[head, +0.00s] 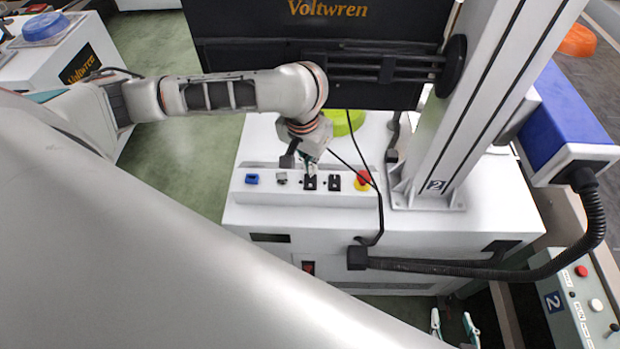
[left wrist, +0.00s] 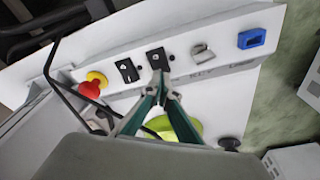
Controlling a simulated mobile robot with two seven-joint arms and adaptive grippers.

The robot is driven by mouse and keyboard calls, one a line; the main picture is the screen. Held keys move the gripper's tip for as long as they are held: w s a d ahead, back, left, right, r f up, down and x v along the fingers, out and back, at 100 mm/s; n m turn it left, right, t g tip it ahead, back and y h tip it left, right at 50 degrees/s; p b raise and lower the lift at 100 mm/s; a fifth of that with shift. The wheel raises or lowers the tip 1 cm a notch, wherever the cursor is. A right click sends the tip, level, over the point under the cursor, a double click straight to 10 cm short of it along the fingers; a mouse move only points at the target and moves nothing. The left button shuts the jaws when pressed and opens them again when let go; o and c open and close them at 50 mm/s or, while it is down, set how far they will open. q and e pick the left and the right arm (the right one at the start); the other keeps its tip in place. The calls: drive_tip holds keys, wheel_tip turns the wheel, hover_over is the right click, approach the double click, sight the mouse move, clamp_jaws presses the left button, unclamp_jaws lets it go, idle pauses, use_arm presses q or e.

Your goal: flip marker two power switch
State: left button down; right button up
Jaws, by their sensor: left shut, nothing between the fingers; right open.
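The marking machine labelled 2 has a white sloped control panel (head: 240,196) on its base. Two black switches sit on it: one nearer the key switch (head: 309,183) and one nearer the red stop button (head: 334,184). In the left wrist view they are the near-key switch (left wrist: 157,59) and the other switch (left wrist: 127,71). My left gripper (head: 308,168) is shut and empty, its tips at the near-key switch; contact is unclear. It also shows in the left wrist view (left wrist: 160,84). My right gripper (head: 454,328) is open, low at the bottom edge. Which switch is power is unreadable.
A red stop button (head: 363,178) on yellow, a metal key switch (head: 282,179) and a blue connector (head: 252,179) share the panel. A black cable (head: 379,215) hangs beside it.

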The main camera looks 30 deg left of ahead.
sight(310, 177)
use_arm(q)
drive_tip(key=shift+f, duration=1)
idle(0.7)
drive_tip(key=shift+r, duration=3.5)
drive_tip(key=shift+s, duration=0.1)
